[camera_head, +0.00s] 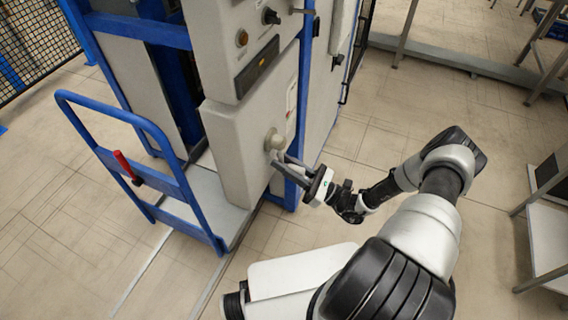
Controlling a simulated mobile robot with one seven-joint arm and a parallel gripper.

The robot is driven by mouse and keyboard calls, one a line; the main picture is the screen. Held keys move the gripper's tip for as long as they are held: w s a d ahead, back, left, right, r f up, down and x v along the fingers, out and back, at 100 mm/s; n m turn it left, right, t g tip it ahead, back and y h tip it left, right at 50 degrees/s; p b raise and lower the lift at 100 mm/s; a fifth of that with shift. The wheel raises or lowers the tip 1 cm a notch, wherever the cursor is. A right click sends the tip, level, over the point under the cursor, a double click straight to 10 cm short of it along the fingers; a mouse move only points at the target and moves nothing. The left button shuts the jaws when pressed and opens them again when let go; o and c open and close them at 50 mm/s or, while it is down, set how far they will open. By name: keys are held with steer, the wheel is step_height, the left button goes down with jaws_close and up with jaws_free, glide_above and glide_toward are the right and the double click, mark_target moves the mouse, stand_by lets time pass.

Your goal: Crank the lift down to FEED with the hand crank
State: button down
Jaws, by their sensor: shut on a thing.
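The lift cabinet (226,150) is a pale grey box on a blue frame, left of centre. A round beige hub (273,140) sticks out of its lower front and looks like part of the hand crank. My gripper (282,160) is at the cabinet front, just below and right of this hub. It is shut on the crank's handle, as far as I can tell; the fingers hide most of the handle. I cannot read a FEED mark or the lift's level from here.
Above the hub are a dark display strip (257,68), an amber button (242,38) and a black knob (271,16). A blue gate (150,130) with a red handle (124,164) stands left. Tables stand at the right edge. The floor (440,105) between is clear.

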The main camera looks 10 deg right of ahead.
steer(key=w+d+r+n+g+y+b, duration=0.2)
steer(key=w+d+n+g+b, duration=0.1)
steer(key=n, duration=0.7)
steer(key=shift+w+d+r+g+b, duration=0.4)
steer(key=shift+w+g+b, duration=0.35)
steer(key=shift+w+g, duration=0.25)
steer(key=c, duration=1.7)
jaws_free()
steer(key=shift+o, duration=0.9)
steer(key=shift+s+a, duration=0.1)
steer(key=v, duration=1.7)
steer(key=shift+f, duration=0.3)
